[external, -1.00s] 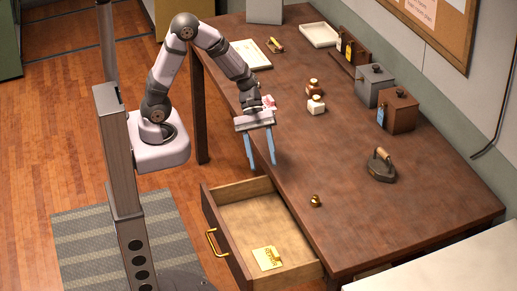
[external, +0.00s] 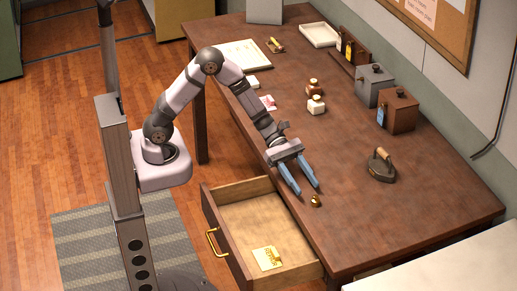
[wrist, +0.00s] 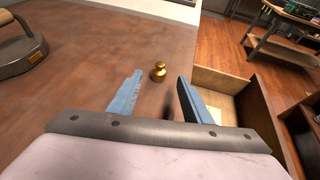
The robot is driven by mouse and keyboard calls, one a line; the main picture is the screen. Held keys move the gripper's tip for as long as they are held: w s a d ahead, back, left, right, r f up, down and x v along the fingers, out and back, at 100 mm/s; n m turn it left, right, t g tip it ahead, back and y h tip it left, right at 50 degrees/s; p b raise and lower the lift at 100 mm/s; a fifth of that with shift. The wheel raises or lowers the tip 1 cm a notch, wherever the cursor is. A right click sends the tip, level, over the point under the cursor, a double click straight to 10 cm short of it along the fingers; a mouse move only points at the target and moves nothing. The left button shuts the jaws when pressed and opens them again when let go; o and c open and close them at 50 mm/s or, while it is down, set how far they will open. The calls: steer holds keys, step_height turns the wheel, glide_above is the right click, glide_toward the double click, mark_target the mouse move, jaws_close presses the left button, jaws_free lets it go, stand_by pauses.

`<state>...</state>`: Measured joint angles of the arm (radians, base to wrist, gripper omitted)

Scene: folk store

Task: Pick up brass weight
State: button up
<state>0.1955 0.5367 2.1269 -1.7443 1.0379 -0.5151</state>
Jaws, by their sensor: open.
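The brass weight (external: 315,201) is a small gold knobbed piece standing upright on the brown table, near the edge by the open drawer. My gripper (external: 308,190) is open, its two blue fingers pointing down toward the weight. In the wrist view the weight (wrist: 158,72) shows ahead of and between the fingertips of my gripper (wrist: 160,77). The weight is apart from both fingers, and nothing is held.
The open drawer (external: 226,200) juts out below the table edge, with a yellow card (external: 268,258) inside. A flat iron (external: 381,166) stands to the right on the table. The table around the weight is clear.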

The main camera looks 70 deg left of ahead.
mark_target(314, 198)
steer(key=shift+p+x, duration=0.7)
steer(key=shift+x, duration=1.9)
jaws_close()
steer(key=shift+r, duration=0.1)
